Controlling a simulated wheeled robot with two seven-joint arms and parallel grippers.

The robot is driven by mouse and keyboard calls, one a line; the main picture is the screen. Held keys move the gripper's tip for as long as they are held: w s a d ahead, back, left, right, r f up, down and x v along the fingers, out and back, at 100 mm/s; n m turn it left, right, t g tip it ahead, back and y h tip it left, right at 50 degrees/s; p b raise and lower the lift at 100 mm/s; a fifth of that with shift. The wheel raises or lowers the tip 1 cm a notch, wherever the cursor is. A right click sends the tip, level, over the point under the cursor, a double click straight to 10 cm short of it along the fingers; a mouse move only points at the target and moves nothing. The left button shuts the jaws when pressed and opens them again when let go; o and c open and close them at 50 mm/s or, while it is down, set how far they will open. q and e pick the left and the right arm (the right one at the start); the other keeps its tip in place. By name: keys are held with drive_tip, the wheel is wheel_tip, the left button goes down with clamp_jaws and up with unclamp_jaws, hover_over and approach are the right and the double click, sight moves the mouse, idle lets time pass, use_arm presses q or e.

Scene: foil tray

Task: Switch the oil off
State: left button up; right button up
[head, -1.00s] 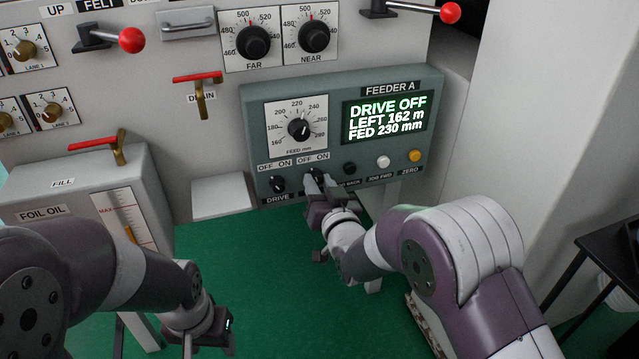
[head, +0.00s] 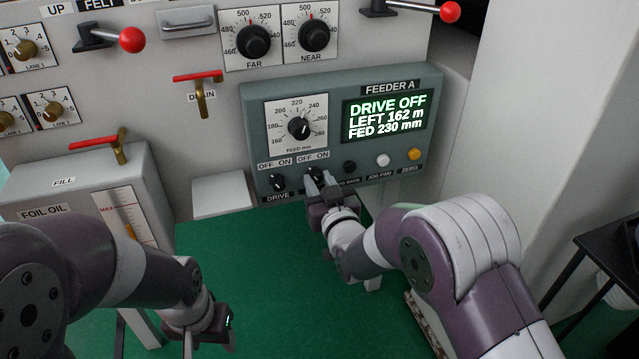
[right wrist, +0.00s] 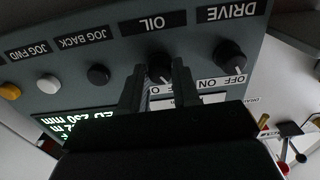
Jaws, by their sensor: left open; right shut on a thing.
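The grey FEEDER A panel (head: 335,88) is in front of me, with its green display (head: 388,115) reading DRIVE OFF, LEFT 162 m and FED 230 mm. The black OIL knob (right wrist: 158,68) sits between the fingers of my right gripper (right wrist: 158,85), which is shut on it. In the head view my right gripper (head: 320,180) covers most of the knob and the OIL label, and its exact setting cannot be told. The DRIVE knob (head: 277,182) is just left of it. My left gripper (head: 226,324) is open and empty, low and away from the panel.
A black JOG BACK button (head: 349,167), a white JOG FWD button (head: 383,160) and an orange ZERO button (head: 414,154) lie right of the gripper. The feed dial (head: 298,128) is above. A foil oil tank (head: 70,185) with a red-handled valve (head: 98,141) stands left.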

drive_tip(key=o, duration=1.1)
drive_tip(key=shift+c, duration=0.2)
drive_tip(key=p+v, duration=0.4)
drive_tip(key=v, duration=0.8)
drive_tip(key=shift+s, duration=0.35)
drive_tip(key=shift+d, duration=0.15)
